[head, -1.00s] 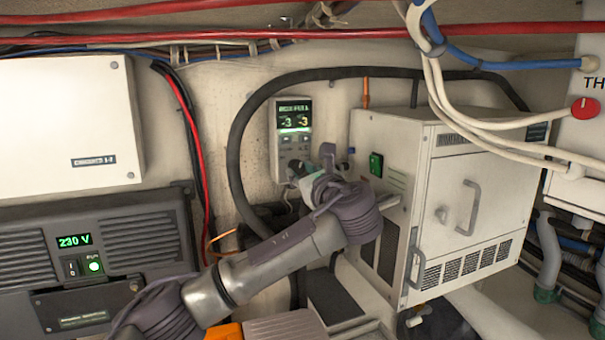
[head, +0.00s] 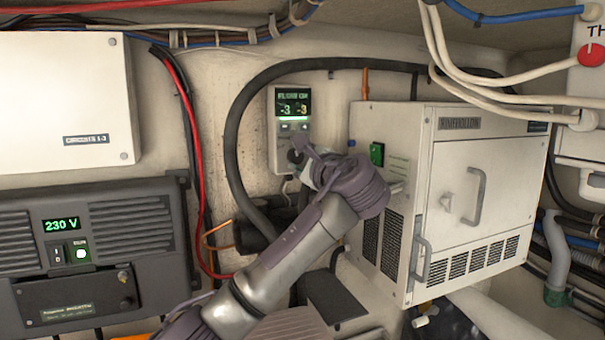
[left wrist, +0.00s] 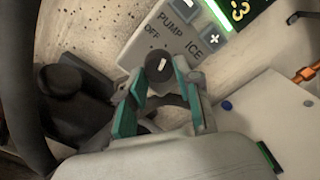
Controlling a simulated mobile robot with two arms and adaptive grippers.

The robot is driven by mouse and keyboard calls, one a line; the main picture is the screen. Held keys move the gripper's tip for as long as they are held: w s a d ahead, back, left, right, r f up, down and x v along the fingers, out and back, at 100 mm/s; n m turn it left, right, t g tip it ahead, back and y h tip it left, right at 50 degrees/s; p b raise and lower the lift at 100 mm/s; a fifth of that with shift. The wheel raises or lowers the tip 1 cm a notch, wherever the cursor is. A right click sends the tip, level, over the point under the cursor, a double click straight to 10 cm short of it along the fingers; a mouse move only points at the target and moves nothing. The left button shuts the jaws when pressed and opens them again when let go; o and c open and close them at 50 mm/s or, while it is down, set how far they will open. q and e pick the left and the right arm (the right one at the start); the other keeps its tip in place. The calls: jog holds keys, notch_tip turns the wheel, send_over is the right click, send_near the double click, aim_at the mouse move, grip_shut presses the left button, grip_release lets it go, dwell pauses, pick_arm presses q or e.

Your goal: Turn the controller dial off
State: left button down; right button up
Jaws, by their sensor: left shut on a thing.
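A white cabinet (head: 470,185) with handles stands close to the right of my left gripper. A thick black hose (head: 236,150) arches around the controller. A dark 230 V unit (head: 120,240) and a white box (head: 60,100) are at left. Cables (head: 500,75) hang at upper right.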

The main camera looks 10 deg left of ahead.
pick_arm(q)
jog(key=n+b, duration=0.2)
jog(key=n, duration=0.2)
jog(key=shift+f+n+b, duration=0.1)
jog(key=shift+n+b, duration=0.2)
jog(key=shift+b, duration=0.05)
jog(key=shift+n+b, duration=0.5)
jog(key=shift+n, duration=0.7)
jog(key=shift+n+b, duration=0.4)
jog(key=shift+n, duration=0.7)
jog(key=c, duration=0.8)
grip_release()
jog(key=shift+r, duration=0.2)
